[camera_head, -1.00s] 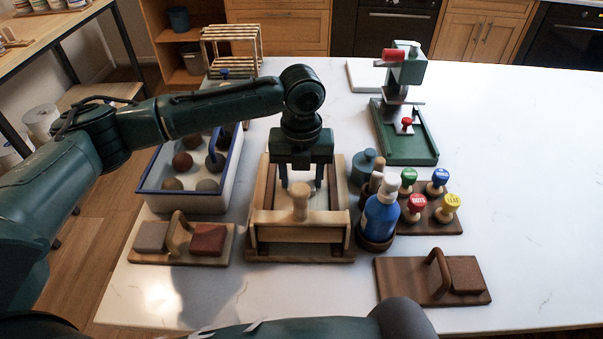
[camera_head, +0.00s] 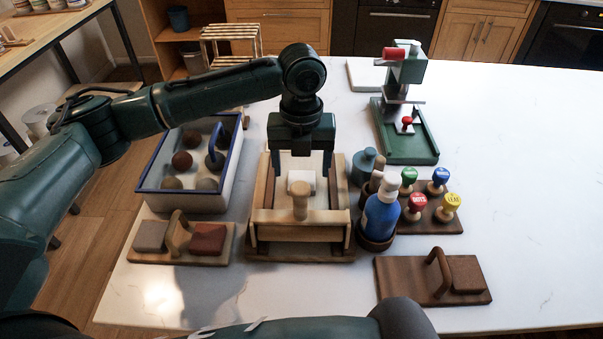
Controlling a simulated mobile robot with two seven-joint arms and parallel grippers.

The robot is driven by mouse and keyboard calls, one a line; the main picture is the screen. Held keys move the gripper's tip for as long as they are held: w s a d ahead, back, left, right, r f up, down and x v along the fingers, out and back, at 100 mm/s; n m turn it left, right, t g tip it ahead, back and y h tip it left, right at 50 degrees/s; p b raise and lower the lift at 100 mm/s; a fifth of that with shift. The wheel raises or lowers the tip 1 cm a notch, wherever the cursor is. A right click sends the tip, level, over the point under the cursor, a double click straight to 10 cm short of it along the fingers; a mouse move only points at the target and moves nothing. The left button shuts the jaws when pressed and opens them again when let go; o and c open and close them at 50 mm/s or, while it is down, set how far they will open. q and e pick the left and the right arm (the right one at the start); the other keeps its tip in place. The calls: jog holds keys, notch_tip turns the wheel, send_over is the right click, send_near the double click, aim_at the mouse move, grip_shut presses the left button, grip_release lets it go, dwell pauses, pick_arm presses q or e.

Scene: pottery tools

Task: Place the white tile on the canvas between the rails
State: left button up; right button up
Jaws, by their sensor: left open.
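The small white tile (camera_head: 302,178) lies on the pale canvas (camera_head: 322,198) inside the wooden frame. It is between the left rail (camera_head: 262,185) and the right rail (camera_head: 341,183). A wooden knob in front hides part of its near side. My left gripper (camera_head: 302,174) points down above the tile, open, with one finger on each side and gaps between fingers and tile. My right gripper is out of view.
A wooden roller or crossbar with a knob (camera_head: 300,208) spans the frame's near end. A blue bottle (camera_head: 381,215) stands close on the right, with several stamps beyond it. A blue-rimmed tray (camera_head: 233,180) of balls stands left.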

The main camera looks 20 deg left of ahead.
pick_arm(q)
notch_tip(320, 180, up, 9)
dwell(0.3)
dwell(0.4)
